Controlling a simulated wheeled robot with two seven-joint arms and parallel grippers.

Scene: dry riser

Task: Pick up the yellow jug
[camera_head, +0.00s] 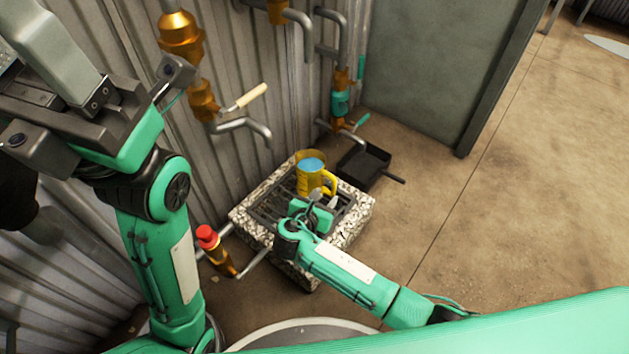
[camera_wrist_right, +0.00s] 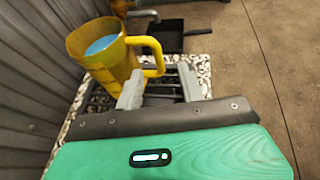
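The yellow jug (camera_head: 311,175) stands upright on the grate of a speckled stone block, with blue inside its open top. It also shows in the right wrist view (camera_wrist_right: 101,50), its handle (camera_wrist_right: 153,58) facing right. My right gripper (camera_head: 322,199) is close to the jug on its near side. In the right wrist view its two grey fingers (camera_wrist_right: 160,88) are apart, with the handle just beyond the gap and the left finger overlapping the jug's lower right side. I cannot tell if they touch. My left gripper (camera_head: 60,95) is raised at upper left; its fingers are not clear.
The stone block (camera_head: 357,212) stands by a corrugated metal wall. Pipes with orange fittings (camera_head: 203,101) and lever handles run along it. A black pan (camera_head: 362,165) lies behind the block. A red-capped fitting (camera_head: 214,248) is at its left. The floor at right is clear.

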